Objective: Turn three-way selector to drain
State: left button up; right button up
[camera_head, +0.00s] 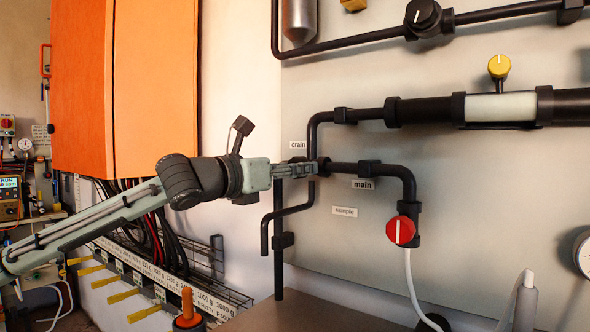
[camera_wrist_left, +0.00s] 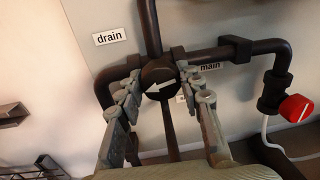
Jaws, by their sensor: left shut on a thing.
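The three-way selector (camera_wrist_left: 159,76) is a dark round knob with a white arrow, set where several dark pipes meet. In the left wrist view its arrow points left and slightly down. The drain label (camera_wrist_left: 109,36) is above left of it; the main label (camera_wrist_left: 210,66) is to its right. Both labels also show in the head view, drain (camera_head: 298,145) and main (camera_head: 363,184). My left gripper (camera_head: 313,168) is at the selector, its fingers on both sides of the knob, shut on it. In the head view the gripper mostly hides the knob. My right gripper is not in view.
A sample label (camera_head: 345,211) is on the panel below. A red knob (camera_head: 400,230) hangs on the pipe to the right. A yellow-knobbed valve (camera_head: 499,66) and a black knob (camera_head: 423,14) are higher up. An orange cabinet (camera_head: 150,85) stands left, above my arm.

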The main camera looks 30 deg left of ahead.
pick_arm(q)
jog(key=shift+r, duration=0.15)
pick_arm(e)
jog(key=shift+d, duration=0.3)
pick_arm(q)
jog(key=o, duration=0.9)
jog(key=shift+o, duration=1.3)
jog(key=v, duration=1.2)
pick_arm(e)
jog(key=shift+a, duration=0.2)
